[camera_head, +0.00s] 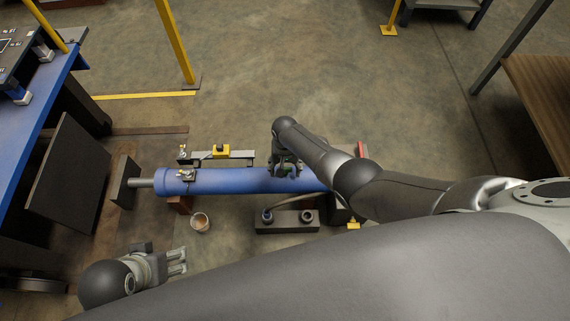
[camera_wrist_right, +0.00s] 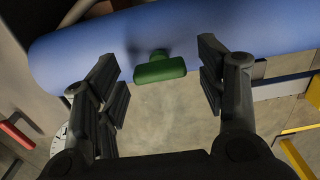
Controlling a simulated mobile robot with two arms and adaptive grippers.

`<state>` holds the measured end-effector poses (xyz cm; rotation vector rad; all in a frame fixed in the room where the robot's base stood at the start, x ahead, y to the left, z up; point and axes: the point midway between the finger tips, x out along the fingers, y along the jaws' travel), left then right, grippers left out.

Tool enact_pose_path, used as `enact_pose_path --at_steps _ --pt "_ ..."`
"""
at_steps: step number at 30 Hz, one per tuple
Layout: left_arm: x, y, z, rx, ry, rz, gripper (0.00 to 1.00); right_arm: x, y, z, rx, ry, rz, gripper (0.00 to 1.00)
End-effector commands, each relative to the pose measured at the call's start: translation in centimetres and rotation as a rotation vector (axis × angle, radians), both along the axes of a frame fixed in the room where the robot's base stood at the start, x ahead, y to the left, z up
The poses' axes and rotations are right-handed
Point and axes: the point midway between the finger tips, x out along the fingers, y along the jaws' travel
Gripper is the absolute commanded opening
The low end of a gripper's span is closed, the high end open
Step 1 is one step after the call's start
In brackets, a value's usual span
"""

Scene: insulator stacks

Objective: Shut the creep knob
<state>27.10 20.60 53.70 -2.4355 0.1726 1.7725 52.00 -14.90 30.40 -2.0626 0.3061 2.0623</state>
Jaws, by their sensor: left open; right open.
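A green T-shaped knob (camera_wrist_right: 160,68) sticks out from the side of a blue cylinder (camera_wrist_right: 100,48) in the right wrist view. It is probably the creep knob, though no label is readable. My right gripper (camera_wrist_right: 163,85) is open, with its fingers on either side of the knob and a gap on both sides. In the head view, my right gripper (camera_head: 287,168) is at the right part of the blue cylinder (camera_head: 225,181), hiding most of the knob there. My left gripper (camera_head: 178,262) is open and empty, at the lower left, apart from the cylinder.
A blue-topped bench (camera_head: 47,110) is left.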

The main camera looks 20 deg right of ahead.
Motion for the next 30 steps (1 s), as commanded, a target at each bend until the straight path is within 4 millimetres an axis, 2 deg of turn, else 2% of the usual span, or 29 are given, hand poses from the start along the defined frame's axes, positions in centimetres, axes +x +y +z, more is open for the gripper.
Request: enact_pose_path --at_steps 5,13,20,30 --pt "0.0 0.0 0.0 0.0 0.0 0.0 0.68 0.0 0.0 0.5 0.001 0.0 0.0 0.64" --pt "0.0 0.0 0.0 0.0 0.0 0.0 0.68 0.0 0.0 2.4 0.0 -0.002 0.0 0.64" --pt "0.0 0.0 0.0 0.0 0.0 0.0 0.68 0.0 0.0 5.0 0.001 -0.001 0.001 0.64" --pt "0.0 0.0 0.0 0.001 0.0 -0.001 0.68 0.0 0.0 9.6 0.0 -0.003 -0.001 0.64"
